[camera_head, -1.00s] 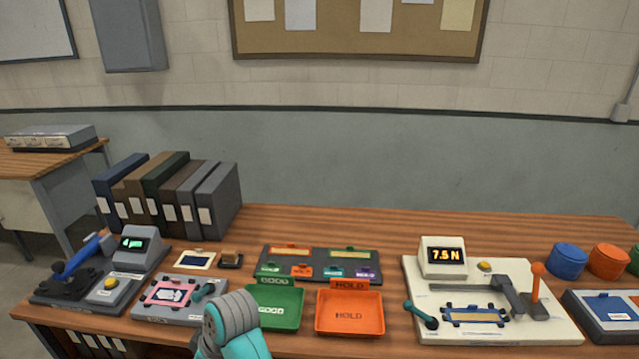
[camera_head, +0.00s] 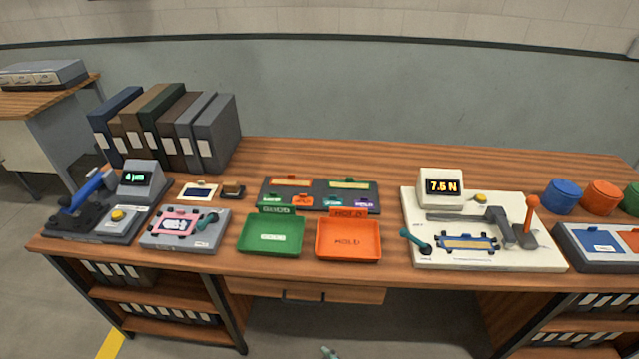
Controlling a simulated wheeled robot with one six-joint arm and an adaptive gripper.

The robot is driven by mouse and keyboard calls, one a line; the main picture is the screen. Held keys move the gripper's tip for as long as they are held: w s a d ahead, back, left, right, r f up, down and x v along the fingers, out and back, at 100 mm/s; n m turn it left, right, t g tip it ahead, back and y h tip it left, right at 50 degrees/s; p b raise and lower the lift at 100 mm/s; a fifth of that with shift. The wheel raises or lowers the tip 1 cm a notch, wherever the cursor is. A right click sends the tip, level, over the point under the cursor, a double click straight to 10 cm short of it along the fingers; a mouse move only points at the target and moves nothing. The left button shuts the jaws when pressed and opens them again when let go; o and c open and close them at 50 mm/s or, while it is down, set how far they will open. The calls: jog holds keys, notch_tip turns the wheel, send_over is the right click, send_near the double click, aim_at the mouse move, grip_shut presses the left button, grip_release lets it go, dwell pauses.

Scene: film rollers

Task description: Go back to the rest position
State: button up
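My gripper is not in view, so its fingers and anything in them are hidden. Only a small pale teal-grey bit, which looks like part of my arm, shows at the bottom edge of the head view, in front of the wooden bench (camera_head: 300,262). No part of my arm is over the bench top. The green GOOD tray (camera_head: 272,251) and the orange HOLD tray (camera_head: 348,253) stand side by side near the front edge and look empty apart from their labels.
A grey gauge reading 4 µm (camera_head: 140,180) and a pink-framed fixture (camera_head: 183,227) stand left. A white tester reading 7.5 N (camera_head: 440,188) stands right, near blue (camera_head: 562,198) and orange (camera_head: 600,199) round containers. Binders (camera_head: 215,130) stand behind. Floor in front looks clear.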

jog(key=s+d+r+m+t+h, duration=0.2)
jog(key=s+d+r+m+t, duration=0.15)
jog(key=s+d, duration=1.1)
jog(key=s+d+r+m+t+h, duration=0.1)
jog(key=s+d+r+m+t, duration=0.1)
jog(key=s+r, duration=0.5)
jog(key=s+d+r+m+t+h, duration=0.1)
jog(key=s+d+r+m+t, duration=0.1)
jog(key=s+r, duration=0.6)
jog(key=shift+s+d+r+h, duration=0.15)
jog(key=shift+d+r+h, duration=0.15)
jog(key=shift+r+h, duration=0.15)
